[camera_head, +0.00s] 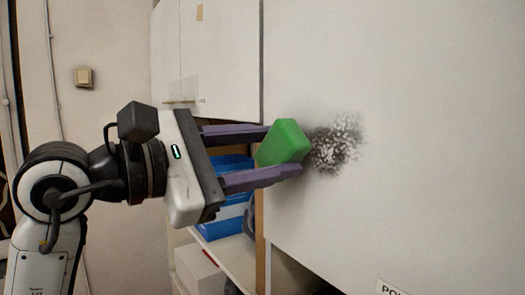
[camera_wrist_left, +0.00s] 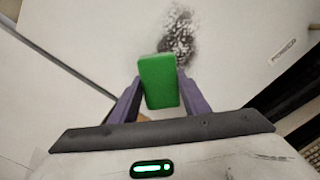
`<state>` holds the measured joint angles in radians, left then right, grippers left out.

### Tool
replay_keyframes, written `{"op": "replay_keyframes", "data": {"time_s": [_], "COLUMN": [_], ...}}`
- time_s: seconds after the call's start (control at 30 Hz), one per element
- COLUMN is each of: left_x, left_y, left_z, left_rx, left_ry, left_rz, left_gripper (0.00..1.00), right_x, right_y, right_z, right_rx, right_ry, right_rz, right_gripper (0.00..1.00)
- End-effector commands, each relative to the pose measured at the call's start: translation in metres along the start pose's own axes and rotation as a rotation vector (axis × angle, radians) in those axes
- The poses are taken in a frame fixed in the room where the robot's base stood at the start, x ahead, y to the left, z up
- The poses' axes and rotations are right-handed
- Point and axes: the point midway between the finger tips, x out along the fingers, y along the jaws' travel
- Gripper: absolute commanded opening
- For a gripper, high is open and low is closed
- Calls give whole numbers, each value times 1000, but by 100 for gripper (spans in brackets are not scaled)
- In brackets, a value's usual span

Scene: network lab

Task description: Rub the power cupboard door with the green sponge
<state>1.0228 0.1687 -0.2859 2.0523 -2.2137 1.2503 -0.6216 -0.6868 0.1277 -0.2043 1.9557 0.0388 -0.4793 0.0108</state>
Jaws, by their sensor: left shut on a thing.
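The power cupboard door (camera_head: 430,150) is a large pale panel filling the right of the head view. A dark speckled smudge (camera_head: 338,145) marks it, and the smudge also shows in the left wrist view (camera_wrist_left: 180,38). My left gripper (camera_head: 285,152) is shut on the green sponge (camera_head: 284,141), with a purple finger on either side. The sponge is at the left edge of the smudge in the head view, close to the door. I cannot tell whether it touches the door. In the left wrist view the sponge (camera_wrist_left: 158,80) is just below the smudge. My right gripper is not in view.
A label (camera_head: 391,289) is at the door's lower edge. A white cabinet (camera_head: 225,60) is behind, and a light switch (camera_head: 83,77) is on the left wall.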

Motion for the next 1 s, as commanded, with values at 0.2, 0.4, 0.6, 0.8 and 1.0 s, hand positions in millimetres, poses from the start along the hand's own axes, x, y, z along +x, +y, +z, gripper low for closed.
{"op": "replay_keyframes", "data": {"time_s": [0.2, 0.4, 0.6, 0.8, 1.0], "left_x": [0, 0, 3, 7, 11], "left_y": [0, 0, 0, 0, 0], "left_z": [0, 0, 0, 0, 0], "left_rx": [0, 0, 0, 0, 0], "left_ry": [0, 0, 0, 0, 0], "left_rz": [0, 0, -1, 0, 0], "left_gripper": [24, 24, 24, 24, 24], "right_x": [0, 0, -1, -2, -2], "right_y": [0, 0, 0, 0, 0], "right_z": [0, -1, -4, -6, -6], "right_rx": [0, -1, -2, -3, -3], "right_ry": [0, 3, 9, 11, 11], "right_rz": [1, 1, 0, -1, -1], "right_gripper": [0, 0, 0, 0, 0]}}
